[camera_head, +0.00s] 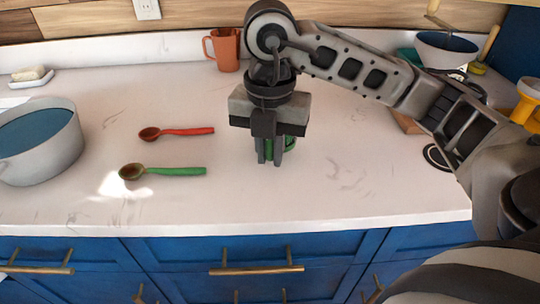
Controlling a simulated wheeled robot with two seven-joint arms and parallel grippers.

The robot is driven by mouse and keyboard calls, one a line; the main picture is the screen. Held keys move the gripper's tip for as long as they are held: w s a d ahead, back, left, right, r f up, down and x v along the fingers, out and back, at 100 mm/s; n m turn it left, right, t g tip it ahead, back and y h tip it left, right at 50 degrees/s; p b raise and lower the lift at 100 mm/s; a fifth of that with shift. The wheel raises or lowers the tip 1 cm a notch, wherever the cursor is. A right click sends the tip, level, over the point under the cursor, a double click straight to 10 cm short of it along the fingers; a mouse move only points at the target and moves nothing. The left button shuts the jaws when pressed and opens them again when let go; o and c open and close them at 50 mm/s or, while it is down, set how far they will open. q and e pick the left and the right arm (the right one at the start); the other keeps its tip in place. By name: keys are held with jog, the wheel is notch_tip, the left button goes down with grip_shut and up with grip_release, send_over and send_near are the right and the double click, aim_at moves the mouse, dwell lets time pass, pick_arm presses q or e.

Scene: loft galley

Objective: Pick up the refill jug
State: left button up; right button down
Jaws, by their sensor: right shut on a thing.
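My right gripper (270,152) points down over the middle of the counter, shut on a small green object (291,143). The gripper hides most of this object, and I cannot tell whether it is the refill jug or whether it touches the counter. An orange jug-like cup (226,50) with a handle on its left stands upright at the back of the counter, behind and left of my right gripper and apart from it. My left gripper is not in view.
A red spoon (187,131) and a green spoon (176,171) lie left of my gripper. A large pot (66,152) stands at the left edge. A bowl (446,52) stands at the back right. The white counter (330,195) is clear in front, above blue drawers.

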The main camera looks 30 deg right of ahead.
jog(key=a+r, duration=1)
jog(key=a, duration=0.4)
jog(key=shift+s+r, duration=0.25)
